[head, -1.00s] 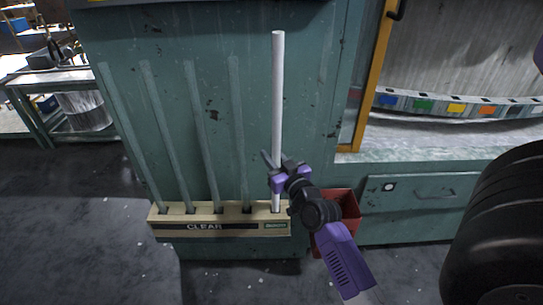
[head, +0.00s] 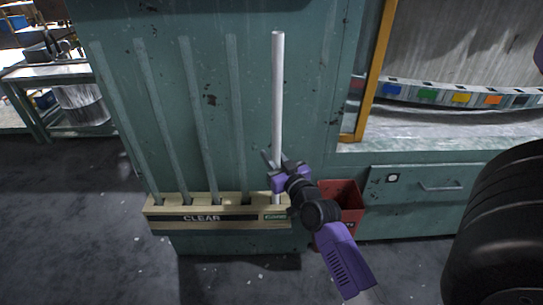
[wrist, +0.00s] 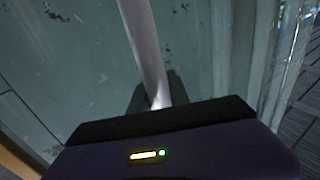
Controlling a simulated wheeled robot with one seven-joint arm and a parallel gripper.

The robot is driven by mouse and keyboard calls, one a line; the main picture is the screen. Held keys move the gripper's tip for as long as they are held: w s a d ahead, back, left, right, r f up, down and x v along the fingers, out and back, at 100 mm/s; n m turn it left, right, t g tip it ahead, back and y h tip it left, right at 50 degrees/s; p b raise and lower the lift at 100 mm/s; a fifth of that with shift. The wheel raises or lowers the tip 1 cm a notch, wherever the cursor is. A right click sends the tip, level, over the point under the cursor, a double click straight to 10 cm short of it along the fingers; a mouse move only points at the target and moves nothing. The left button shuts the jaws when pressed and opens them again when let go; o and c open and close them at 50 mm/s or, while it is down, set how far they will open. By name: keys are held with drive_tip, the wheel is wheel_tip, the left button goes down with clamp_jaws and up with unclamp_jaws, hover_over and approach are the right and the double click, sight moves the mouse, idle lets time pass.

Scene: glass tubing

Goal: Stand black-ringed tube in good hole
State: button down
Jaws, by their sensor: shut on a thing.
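A long pale white tube (head: 278,90) stands upright in the head view. My gripper (head: 274,163) is shut on its lower part. I see no black ring on the tube. A wooden rack (head: 163,226) labelled "CLEAR" stands low against the teal cabinet, with a green tag at its right end. The tube's lower end reaches the rack's right end, by the green tag; whether it is inside a hole I cannot tell. In the wrist view the tube (wrist: 145,45) runs down between my fingers (wrist: 160,95).
Several clear glass tubes (head: 194,110) lean in the rack's other holes, left of the held tube. A red bin (head: 347,197) stands just right of the rack, close behind my arm. A dark ribbed cylinder (head: 500,235) is at the far right.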

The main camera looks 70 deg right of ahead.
sight(278, 163)
idle(0.4)
drive_tip(key=c, duration=1.1)
unclamp_jaws()
drive_tip(key=shift+c, duration=0.2)
drive_tip(key=p+v, duration=0.1)
drive_tip(key=v, duration=0.6)
drive_tip(key=shift+s+a, duration=0.25)
drive_tip(key=shift+r, duration=0.1)
